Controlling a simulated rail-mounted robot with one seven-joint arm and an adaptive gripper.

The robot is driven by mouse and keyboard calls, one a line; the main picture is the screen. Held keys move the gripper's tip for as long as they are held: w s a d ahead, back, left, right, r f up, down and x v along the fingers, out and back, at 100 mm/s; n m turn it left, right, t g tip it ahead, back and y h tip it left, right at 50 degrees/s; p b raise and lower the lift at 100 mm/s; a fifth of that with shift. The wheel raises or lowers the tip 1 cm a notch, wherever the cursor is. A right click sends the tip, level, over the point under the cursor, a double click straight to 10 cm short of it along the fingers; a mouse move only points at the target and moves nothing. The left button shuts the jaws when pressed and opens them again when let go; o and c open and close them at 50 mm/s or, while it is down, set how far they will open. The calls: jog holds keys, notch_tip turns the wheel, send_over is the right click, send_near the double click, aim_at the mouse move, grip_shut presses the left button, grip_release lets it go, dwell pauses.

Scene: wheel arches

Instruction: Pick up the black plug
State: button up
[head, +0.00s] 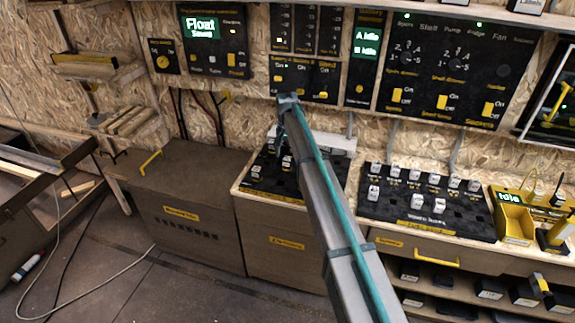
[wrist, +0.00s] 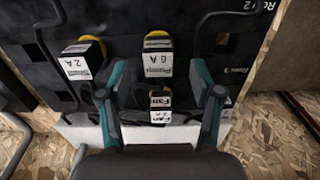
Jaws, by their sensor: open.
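In the wrist view my gripper (wrist: 157,78) is open, with its two teal fingers apart. A black plug with a white label reading "Fan 2A" (wrist: 160,106) shows between the fingers, nearer their bases; I cannot tell whether they touch it. Beyond the fingertips is a plug labelled "8A" (wrist: 158,66), with a yellow edge. Another plug labelled "2A" (wrist: 82,66) is at upper left, outside the left finger. In the head view my gripper (head: 281,140) is over the left black socket board (head: 285,185), and my arm hides part of it. Small white-labelled plugs (head: 257,171) show there.
A second socket board (head: 430,215) with several plugs is to the right, beside a yellow bin (head: 514,222). Control panels (head: 440,65) line the wall behind. Black cables (wrist: 50,65) run near the plugs. A brown chest (head: 180,190) at left has a clear top.

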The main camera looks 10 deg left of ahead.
aim_at(287, 159)
notch_tip(287, 159, down, 5)
jog(key=shift+d+p, duration=0.1)
jog(key=shift+p, duration=0.5)
jog(key=shift+c, duration=0.3)
grip_shut()
jog(key=shift+r, duration=0.1)
